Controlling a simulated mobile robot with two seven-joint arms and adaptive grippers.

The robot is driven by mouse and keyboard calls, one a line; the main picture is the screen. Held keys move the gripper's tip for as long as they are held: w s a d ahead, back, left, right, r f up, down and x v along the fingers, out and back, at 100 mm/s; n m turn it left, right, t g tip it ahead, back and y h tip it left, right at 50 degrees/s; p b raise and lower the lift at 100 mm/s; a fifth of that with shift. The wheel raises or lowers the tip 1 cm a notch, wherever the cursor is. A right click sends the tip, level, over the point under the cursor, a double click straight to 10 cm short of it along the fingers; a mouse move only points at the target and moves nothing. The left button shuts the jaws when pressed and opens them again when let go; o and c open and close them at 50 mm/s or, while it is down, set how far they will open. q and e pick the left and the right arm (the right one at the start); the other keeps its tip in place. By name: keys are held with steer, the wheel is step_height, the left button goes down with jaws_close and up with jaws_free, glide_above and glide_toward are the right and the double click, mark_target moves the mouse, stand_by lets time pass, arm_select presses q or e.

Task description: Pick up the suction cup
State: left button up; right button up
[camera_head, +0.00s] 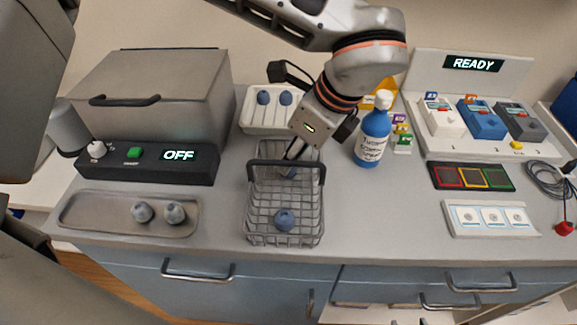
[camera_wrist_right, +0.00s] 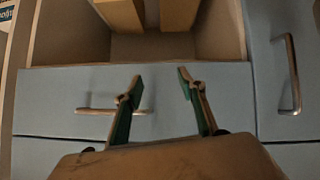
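Small blue-grey rounded pieces that look like suction cups are in several places. One suction cup (camera_head: 284,220) lies in the front of the wire basket (camera_head: 253,208). Two more, a left one (camera_head: 142,212) and a right one (camera_head: 175,213), sit on the metal tray. Two with stems lie in the white rack at the back. My left gripper (camera_head: 291,168) points down into the rear of the basket, behind the front cup. Its fingertips are small and partly hidden by the wires; a bluish patch shows near them. My right gripper (camera_wrist_right: 158,72) is open and empty before the drawer fronts.
A grey box machine (camera_head: 150,90) reading OFF stands at the left, with the metal tray (camera_head: 90,212) before it. The white rack (camera_head: 246,118) is behind the basket. A blue bottle (camera_head: 374,138) stands close right of my left wrist. A READY station (camera_head: 425,75) is farther right.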

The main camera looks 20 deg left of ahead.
arm_select(q)
steer(key=shift+x, duration=1.15)
steer(key=c, duration=0.4)
steer(key=shift+r, duration=0.1)
steer(key=shift+c, duration=0.2)
